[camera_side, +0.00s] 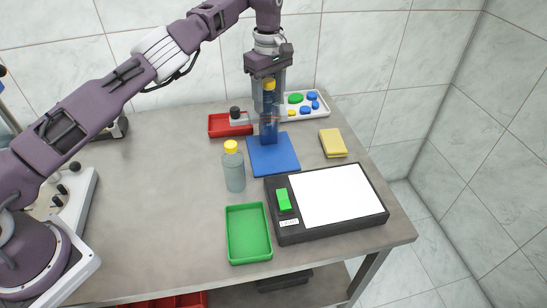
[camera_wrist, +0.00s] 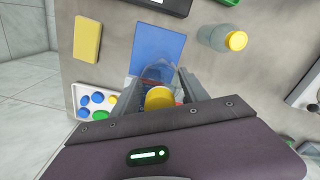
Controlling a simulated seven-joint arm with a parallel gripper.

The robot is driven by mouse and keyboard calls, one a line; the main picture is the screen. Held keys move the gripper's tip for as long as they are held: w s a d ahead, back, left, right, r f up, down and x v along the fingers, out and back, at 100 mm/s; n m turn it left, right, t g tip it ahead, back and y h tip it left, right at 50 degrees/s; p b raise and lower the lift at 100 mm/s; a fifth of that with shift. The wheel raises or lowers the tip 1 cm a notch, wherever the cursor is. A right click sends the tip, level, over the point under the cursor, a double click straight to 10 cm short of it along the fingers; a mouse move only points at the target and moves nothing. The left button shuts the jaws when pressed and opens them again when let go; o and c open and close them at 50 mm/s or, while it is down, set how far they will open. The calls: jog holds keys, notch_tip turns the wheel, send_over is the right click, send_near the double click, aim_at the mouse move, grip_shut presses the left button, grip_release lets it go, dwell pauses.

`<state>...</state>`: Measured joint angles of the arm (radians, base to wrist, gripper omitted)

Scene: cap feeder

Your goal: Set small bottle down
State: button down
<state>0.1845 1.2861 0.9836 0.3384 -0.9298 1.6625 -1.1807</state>
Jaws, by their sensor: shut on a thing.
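My gripper (camera_side: 268,112) is shut on a small bottle (camera_side: 269,132) with a yellow cap, above the far part of a square blue mat (camera_side: 285,163). The bottle looks upright. I cannot tell whether its base touches the mat. In the wrist view the yellow cap (camera_wrist: 158,98) shows between the fingers, with the clear body over the blue mat (camera_wrist: 157,45). A second yellow-capped bottle (camera_side: 234,175) stands on the table, left of the mat and apart from it.
A red tray (camera_side: 213,131) is behind left of the mat; a white tray of coloured caps (camera_side: 323,113) is behind right. A yellow block (camera_side: 333,143) lies right. A green tray (camera_side: 232,258) and a black-framed white panel (camera_side: 335,195) are in front. The table's left middle is clear.

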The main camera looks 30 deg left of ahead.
aim_at(274, 129)
jog(key=shift+d+f, duration=0.1)
jog(key=shift+f, duration=0.1)
jog(key=shift+w+d+n, duration=0.1)
jog(key=shift+d+n, duration=0.15)
jog(key=shift+n, duration=0.15)
jog(key=shift+d+f, duration=0.25)
jog(key=shift+f, duration=0.15)
jog(key=shift+d+f, duration=0.1)
jog(key=shift+f, duration=0.1)
notch_tip(274, 129, down, 8)
jog(key=c, duration=0.6)
grip_release()
jog(key=shift+f, duration=0.15)
